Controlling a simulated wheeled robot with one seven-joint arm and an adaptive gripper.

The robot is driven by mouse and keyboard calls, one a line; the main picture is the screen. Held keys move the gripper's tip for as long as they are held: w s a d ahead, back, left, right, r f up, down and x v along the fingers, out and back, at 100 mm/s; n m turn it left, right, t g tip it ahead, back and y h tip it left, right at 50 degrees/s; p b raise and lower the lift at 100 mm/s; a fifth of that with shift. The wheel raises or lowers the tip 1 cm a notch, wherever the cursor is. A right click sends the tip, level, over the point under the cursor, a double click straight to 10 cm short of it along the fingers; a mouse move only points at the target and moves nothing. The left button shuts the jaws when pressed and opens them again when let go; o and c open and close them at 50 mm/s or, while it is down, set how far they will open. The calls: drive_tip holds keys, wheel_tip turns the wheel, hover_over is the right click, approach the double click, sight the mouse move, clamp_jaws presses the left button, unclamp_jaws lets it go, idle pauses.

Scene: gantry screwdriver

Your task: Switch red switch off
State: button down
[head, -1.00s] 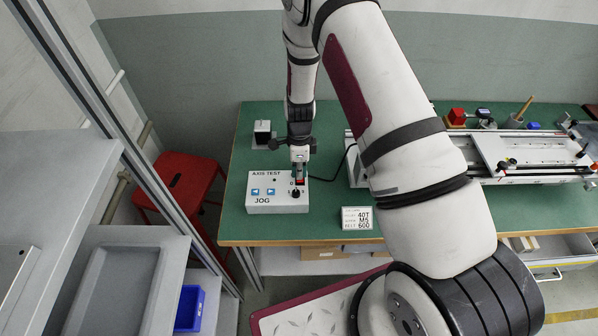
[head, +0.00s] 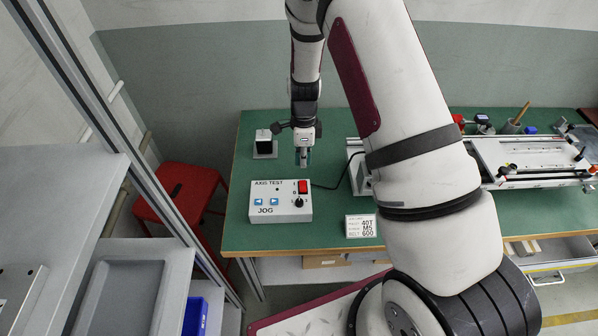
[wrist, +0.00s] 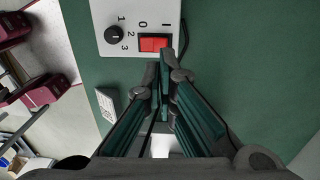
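In the wrist view the red switch (wrist: 153,43) lies between the marks 0 and I. I cannot tell which side is pressed. My gripper (head: 303,160) hangs above and behind the box, pointing down, apart from the switch. In the wrist view my gripper's fingertips (wrist: 163,78) are together and empty, just beside the switch's edge in the picture. The switch is fully visible in both views.
A black rotary knob (head: 298,202) sits below the switch. A cable runs from the box to the gantry rail (head: 500,150) at right. A label card (head: 361,226) and a small black-and-white block (head: 264,145) stand on the green table (head: 330,215). A red stool (head: 180,195) is at left.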

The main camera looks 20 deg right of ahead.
drive_tip(key=shift+w+r+b, duration=0.15)
drive_tip(key=shift+r+b, duration=0.05)
drive_tip(key=shift+r, duration=1.3)
drive_tip(key=shift+w+r+b, duration=0.15)
drive_tip(key=shift+r+b, duration=0.05)
drive_tip(key=shift+r, duration=1.25)
